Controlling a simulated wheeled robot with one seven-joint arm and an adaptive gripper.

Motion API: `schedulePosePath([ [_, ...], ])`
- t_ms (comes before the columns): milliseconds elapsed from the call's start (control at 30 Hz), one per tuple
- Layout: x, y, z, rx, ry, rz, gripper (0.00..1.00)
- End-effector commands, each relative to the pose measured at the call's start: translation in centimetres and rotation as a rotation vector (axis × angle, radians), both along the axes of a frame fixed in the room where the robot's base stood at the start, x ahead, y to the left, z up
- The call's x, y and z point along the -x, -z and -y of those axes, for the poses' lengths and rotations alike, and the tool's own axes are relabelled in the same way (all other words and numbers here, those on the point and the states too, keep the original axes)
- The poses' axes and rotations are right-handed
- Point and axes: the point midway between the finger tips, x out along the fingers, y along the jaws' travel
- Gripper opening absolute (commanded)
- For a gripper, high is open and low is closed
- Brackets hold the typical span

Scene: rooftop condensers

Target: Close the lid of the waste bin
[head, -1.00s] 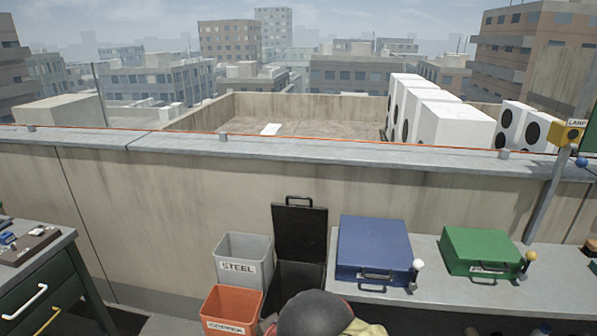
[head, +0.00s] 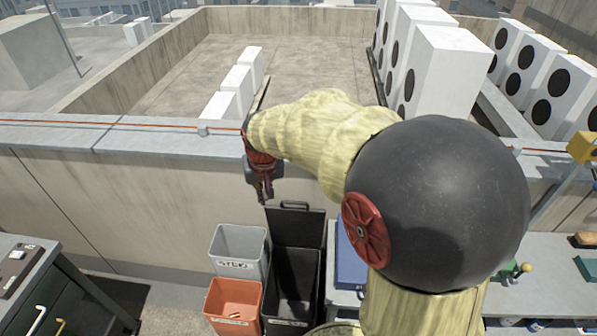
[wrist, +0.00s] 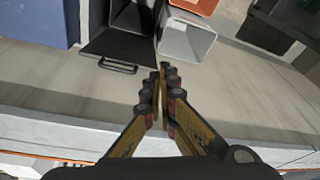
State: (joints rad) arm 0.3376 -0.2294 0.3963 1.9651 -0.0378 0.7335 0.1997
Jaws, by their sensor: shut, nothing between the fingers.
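The black waste bin (head: 291,285) stands against the parapet wall, and its inside shows dark. Its lid (head: 297,226) stands up at the back against the wall, with a handle on its top edge. In the wrist view the lid (wrist: 115,48) is at the upper left, with its handle (wrist: 117,66) nearest me. My gripper (head: 266,200) is above and just left of the raised lid, near the wall, pointing down. In the wrist view my gripper (wrist: 165,72) has its fingers together and empty, to the right of the handle and apart from it.
A grey bin (head: 238,250) marked STEEL and an orange bin (head: 233,303) stand left of the black bin. A bench with a blue case (head: 350,262) is on the right, partly hidden by my arm. A drawer cabinet (head: 50,290) is at left. The parapet (head: 150,135) runs behind.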

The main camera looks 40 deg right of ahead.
Motion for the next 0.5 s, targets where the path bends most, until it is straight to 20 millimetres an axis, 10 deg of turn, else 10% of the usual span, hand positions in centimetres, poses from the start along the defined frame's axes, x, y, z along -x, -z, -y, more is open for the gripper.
schedulePosePath([
  [500, -2.7, 1.3, 13.3, -0.066, 0.306, -0.114, 0.0],
])
